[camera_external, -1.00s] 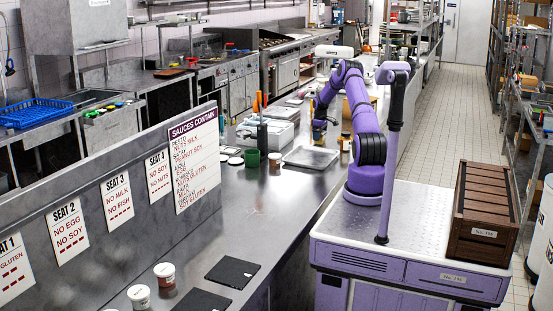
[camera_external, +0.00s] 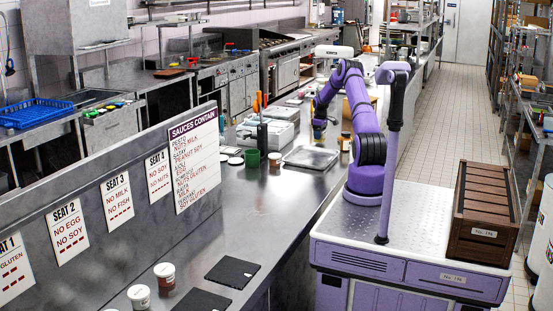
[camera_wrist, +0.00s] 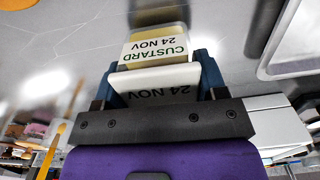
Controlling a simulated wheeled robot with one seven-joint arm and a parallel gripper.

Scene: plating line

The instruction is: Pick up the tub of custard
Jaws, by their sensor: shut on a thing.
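The tub of custard (camera_wrist: 155,46) shows in the wrist view, with a white lid and a label reading "CUSTARD 24 NOV" upside down. My gripper (camera_wrist: 157,75) is shut on it, with a blue finger on each side of the tub. In the outside view my gripper (camera_external: 319,130) is small, over the far part of the steel counter, at the end of my purple arm. The tub is too small there to make out clearly. I cannot tell how far it is from the counter.
A steel tray (camera_external: 311,158) lies near my gripper, with a green mug (camera_external: 252,158) and small jars to its left. Two tubs (camera_external: 164,274) and black mats (camera_external: 232,272) are at the near end. The counter (camera_external: 262,205) between is clear.

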